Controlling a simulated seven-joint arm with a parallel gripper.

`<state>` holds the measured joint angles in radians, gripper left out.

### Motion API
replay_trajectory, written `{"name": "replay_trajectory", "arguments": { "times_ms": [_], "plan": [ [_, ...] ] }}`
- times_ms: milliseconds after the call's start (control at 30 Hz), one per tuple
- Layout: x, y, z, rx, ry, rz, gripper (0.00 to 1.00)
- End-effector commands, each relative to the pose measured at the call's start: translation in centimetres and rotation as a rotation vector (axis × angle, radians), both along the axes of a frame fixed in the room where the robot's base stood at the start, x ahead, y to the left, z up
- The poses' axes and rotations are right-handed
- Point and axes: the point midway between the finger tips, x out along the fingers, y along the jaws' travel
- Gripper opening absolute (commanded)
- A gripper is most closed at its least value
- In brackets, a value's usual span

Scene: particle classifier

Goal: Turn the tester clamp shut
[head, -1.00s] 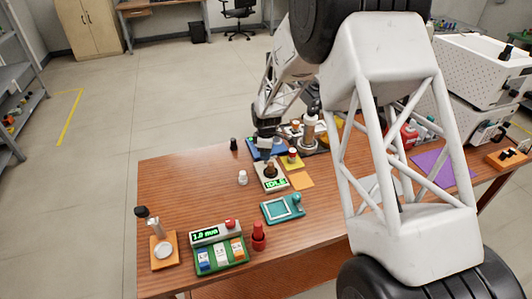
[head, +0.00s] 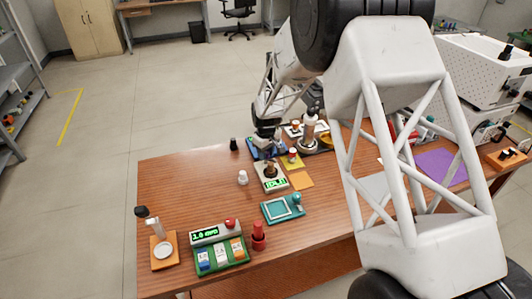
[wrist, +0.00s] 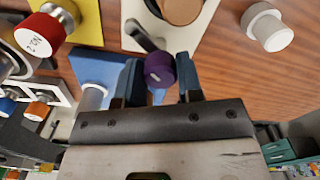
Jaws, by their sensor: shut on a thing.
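The tester (head: 270,176) is a pale box with a green-lit display on the table's middle. A brown round part sits on its top. In the wrist view the tester's pale body (wrist: 190,38) is at the top, and a dark clamp lever (wrist: 145,36) runs from it to a purple knob (wrist: 159,70). My gripper (wrist: 160,80) is shut on this knob, with one blue-grey finger on either side. In the head view my gripper (head: 264,148) is at the tester's far side; the knob is hidden there.
A white-capped bottle (head: 242,178) stands left of the tester, and a dark one (head: 233,144) behind it. A blue plate (wrist: 98,75) and a red-capped jar (wrist: 48,28) are close to the gripper. A teal tray (head: 283,208) lies in front. The table's left part is mostly clear.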

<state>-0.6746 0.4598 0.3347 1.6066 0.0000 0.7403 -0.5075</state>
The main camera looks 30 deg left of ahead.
Motion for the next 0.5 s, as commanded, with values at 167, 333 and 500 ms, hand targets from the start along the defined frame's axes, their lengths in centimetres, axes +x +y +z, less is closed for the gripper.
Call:
{"name": "replay_trajectory", "arguments": {
  "times_ms": [167,333,500],
  "plan": [
    [-0.07,-0.03,-0.05,-0.001,0.0,-0.167,0.1],
    [-0.06,0.01,-0.05,0.0,0.0,-0.328,0.1],
    [-0.12,0.0,-0.07,-0.001,0.0,-0.49,0.1]
  ]
}}
